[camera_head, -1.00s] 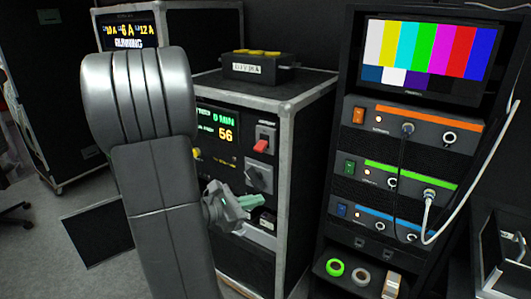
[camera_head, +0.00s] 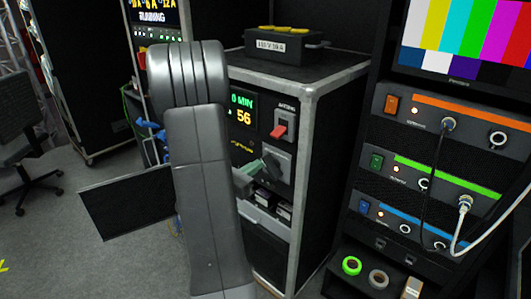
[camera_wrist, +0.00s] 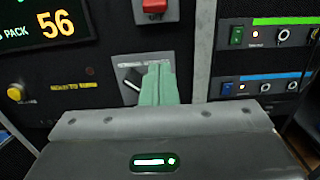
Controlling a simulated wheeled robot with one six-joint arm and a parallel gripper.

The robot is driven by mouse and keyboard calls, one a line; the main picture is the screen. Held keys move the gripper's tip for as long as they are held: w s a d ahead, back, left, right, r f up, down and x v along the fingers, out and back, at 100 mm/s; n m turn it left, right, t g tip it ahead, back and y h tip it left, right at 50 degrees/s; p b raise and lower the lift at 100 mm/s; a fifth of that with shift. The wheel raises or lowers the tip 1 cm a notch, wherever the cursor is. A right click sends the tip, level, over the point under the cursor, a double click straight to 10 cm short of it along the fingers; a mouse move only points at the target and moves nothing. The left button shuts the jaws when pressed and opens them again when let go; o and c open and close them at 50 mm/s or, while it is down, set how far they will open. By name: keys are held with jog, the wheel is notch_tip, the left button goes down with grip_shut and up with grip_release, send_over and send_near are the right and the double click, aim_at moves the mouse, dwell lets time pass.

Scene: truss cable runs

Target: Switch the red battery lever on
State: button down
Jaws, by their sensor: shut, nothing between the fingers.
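The red battery lever (camera_head: 278,132) sits on a light plate on the black front of the equipment case. It seems to point down; its lower part also shows at the top of the wrist view (camera_wrist: 153,7). Below it is a grey plate with a dark rotary handle (camera_head: 271,160), partly hidden behind my fingers in the wrist view (camera_wrist: 132,78). My gripper (camera_wrist: 158,84) has green fingers, closed together and empty. In the head view my gripper (camera_head: 250,171) is low and left of the red lever, close to the rotary plate, and my arm partly covers it. Contact cannot be told.
A lit display (camera_head: 242,108) reading 56 is left of the lever. A black box with yellow tops (camera_head: 285,45) stands on the case. At right is a rack with orange, green and blue striped units (camera_head: 440,115) and hanging cables. A dark panel (camera_head: 125,205) stands left.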

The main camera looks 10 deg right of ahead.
aim_at(278, 132)
jog(key=p+x, duration=0.2)
jog(key=x, duration=0.8)
jog(key=shift+s+d+r, duration=0.1)
jog(key=r, duration=0.1)
jog(key=a+r+p, duration=0.1)
jog(key=shift+s+a+r, duration=0.15)
jog(key=shift+s+r, duration=0.2)
jog(key=shift+s, duration=0.05)
jog(key=shift+s+a+r+p, duration=0.15)
jog(key=shift+r+p, duration=0.15)
jog(key=shift+p, duration=0.05)
jog(key=shift+r, duration=0.1)
jog(key=shift+r, duration=0.1)
